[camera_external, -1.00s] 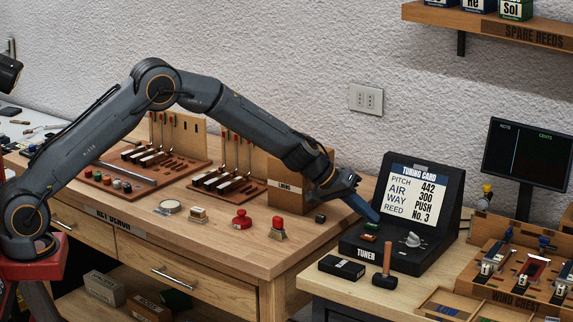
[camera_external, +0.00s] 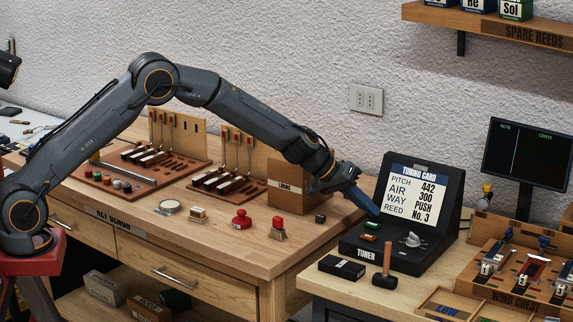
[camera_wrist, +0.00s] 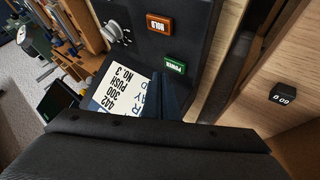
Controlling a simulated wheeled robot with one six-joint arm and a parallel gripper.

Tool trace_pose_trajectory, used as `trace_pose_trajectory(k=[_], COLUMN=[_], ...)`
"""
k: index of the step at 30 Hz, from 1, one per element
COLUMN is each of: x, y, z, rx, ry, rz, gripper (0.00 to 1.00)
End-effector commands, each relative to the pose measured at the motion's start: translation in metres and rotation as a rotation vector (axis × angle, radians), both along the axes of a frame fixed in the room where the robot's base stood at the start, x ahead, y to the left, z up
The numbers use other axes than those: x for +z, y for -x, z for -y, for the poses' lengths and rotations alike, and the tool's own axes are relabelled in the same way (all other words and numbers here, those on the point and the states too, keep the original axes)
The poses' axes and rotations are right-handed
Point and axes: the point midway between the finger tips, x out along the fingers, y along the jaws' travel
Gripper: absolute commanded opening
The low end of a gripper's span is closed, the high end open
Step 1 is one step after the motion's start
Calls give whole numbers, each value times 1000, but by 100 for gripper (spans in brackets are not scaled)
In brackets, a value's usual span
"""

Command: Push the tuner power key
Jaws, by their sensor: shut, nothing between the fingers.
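The black tuner (camera_external: 408,258) stands on the right bench with its tuning card (camera_external: 412,194) tilted up behind its deck. Its green power key (camera_external: 372,224) lies on the left of the deck and also shows in the wrist view (camera_wrist: 175,65), labelled POWER. The orange hold key (camera_external: 368,238) is just in front of it and shows in the wrist view (camera_wrist: 159,24). My gripper (camera_external: 376,214) is shut and empty, its blue-grey fingers pointing down with the tips close behind the power key. Whether the tips touch the tuner I cannot tell.
A grey knob (camera_external: 412,240) sits right of the keys. A black box (camera_external: 343,267) and a mallet (camera_external: 385,268) lie in front of the tuner. A cardboard box (camera_external: 290,188) stands left of my gripper. A monitor (camera_external: 527,154) stands at the right.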

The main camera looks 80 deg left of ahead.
Motion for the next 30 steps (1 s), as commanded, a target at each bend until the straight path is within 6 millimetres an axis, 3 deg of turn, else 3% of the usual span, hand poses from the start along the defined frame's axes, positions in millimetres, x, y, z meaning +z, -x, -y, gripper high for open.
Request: trace_pose_trajectory(k=[15, 27, 30], x=[47, 48, 51], y=[0, 0, 12], z=[0, 0, 13], rx=[0, 0, -22], ry=[0, 0, -9], rz=[0, 0, -21], gripper=[0, 0, 0])
